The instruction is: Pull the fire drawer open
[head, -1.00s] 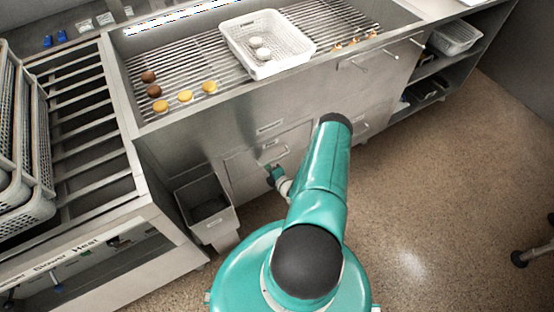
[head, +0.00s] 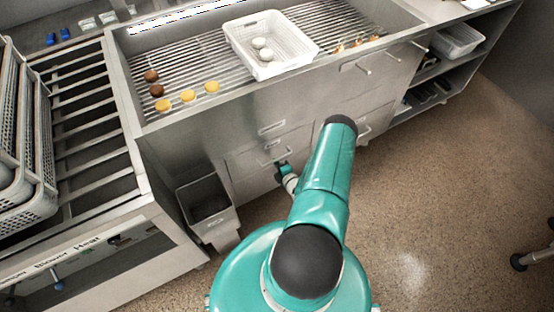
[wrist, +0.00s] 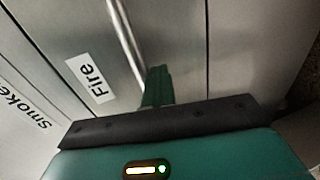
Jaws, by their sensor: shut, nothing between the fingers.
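The fire drawer is a metal front with a white "Fire" label (wrist: 91,79) and a long bar handle (wrist: 127,42) in the wrist view. My gripper (wrist: 157,86) is shut, with its green fingers together right beside the bar's lower end. I cannot tell whether they touch the bar. In the head view my gripper (head: 281,168) is low against the cabinet front, near a drawer handle (head: 276,160). The labels are too small to read there. I see no clear gap showing the drawer open.
A "Smoke" label (wrist: 26,104) sits on the neighbouring panel. A grey bin (head: 205,202) stands left of my gripper. Above are a grill with patties and buns and a white perforated basket (head: 250,62).

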